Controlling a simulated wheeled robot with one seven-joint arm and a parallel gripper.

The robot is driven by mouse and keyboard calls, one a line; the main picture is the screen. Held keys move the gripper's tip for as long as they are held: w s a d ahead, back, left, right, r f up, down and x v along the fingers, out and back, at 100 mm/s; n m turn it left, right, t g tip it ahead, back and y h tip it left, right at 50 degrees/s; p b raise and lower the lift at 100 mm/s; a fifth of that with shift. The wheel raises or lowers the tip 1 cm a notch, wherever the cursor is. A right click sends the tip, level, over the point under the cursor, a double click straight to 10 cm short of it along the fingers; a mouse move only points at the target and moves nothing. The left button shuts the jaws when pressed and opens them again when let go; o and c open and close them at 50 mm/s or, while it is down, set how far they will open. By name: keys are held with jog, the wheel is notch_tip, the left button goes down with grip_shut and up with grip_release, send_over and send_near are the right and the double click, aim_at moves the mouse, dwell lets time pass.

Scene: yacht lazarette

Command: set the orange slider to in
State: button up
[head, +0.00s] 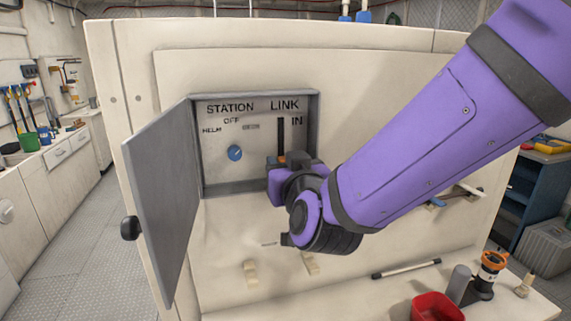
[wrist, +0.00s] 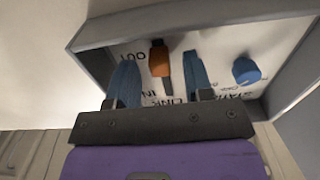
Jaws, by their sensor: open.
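The orange slider (wrist: 159,58) sits in a dark vertical slot (head: 281,133) under the LINK label, inside an open panel box (head: 314,135). In the wrist view, which shows the panel upside down, it is at the OUT end, with the empty slot running towards IN. My gripper (wrist: 158,72) is open, its two blue fingers on either side of the slider in that view. I cannot tell whether they touch it. In the head view my wrist hides the slot's lower end and most of the slider.
A blue knob (head: 235,153) under STATION is left of the slot; it also shows in the wrist view (wrist: 245,71). The grey box door (head: 160,200) stands open to the left. A red container (head: 437,307) and a black-and-orange item (head: 489,272) stand at lower right.

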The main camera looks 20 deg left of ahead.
aim_at(281, 121)
jog(key=shift+w+a, duration=0.3)
jog(key=shift+w, duration=0.2)
grip_shut()
jog(key=shift+r, duration=3.85)
grip_release()
jog(key=shift+f, duration=0.1)
